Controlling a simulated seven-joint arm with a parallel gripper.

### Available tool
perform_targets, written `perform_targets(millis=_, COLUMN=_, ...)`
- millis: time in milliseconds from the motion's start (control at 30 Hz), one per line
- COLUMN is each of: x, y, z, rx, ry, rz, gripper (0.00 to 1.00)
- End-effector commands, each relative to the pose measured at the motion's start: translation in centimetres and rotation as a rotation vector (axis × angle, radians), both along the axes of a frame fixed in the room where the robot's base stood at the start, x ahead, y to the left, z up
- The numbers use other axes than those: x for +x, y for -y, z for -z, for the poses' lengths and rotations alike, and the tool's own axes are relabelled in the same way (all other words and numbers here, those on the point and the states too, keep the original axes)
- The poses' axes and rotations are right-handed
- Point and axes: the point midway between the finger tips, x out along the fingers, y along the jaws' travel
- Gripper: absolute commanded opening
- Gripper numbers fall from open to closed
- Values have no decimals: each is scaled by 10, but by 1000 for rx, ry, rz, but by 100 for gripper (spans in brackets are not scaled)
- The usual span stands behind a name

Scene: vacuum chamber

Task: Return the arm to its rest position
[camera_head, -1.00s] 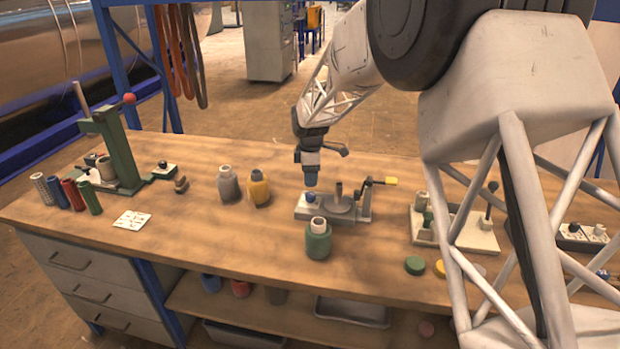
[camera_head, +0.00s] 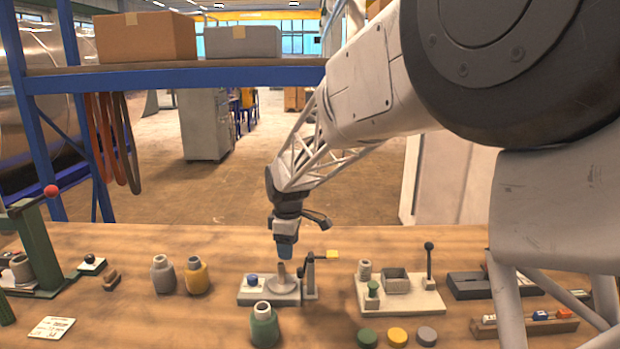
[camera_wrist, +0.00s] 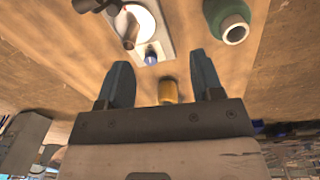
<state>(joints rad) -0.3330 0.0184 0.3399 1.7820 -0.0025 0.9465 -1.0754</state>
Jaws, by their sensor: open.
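My gripper (camera_head: 286,246) hangs from my arm above the middle of the wooden bench, over the crank fixture (camera_head: 268,298). In the wrist view my gripper (camera_wrist: 160,88) shows two blue-grey fingers spread apart with nothing held between them. Beyond the fingers lie the crank fixture's pale base with a blue knob (camera_wrist: 151,56), a green bottle (camera_wrist: 229,22) and a yellow bottle (camera_wrist: 168,92). The yellow bottle appears between the fingers in that view but stands on the bench, apart from them.
The green bottle (camera_head: 264,326) stands in front of the fixture. The grey bottle (camera_head: 162,274) and yellow bottle (camera_head: 196,276) stand left. A lever fixture (camera_head: 400,296) and several coloured caps lie right. A green press (camera_head: 34,245) is far left. A blue shelf beam (camera_head: 180,78) crosses behind the bench.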

Motion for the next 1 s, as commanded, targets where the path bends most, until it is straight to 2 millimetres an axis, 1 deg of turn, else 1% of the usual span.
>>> perform_targets(millis=33, x=-10, y=12, z=-9, rx=4, ry=7, rz=41, gripper=60)
perform_targets(millis=100, x=-24, y=28, z=-20, rx=9, ry=14, rz=102, gripper=60)
perform_targets(millis=267, x=-58, y=62, z=-39, rx=21, ry=28, rz=242, gripper=60)
perform_targets(millis=500, x=-114, y=108, z=-62, rx=42, ry=49, rz=450, gripper=60)
perform_targets(millis=667, x=-153, y=136, z=-72, rx=58, ry=64, rz=589, gripper=60)
perform_targets(millis=800, x=-188, y=158, z=-78, rx=73, ry=76, rz=709, gripper=60)
perform_targets(millis=867, x=-203, y=167, z=-79, rx=79, ry=82, rz=763, gripper=60)
perform_targets(millis=1000, x=-239, y=186, z=-80, rx=95, ry=93, rz=884, gripper=60)
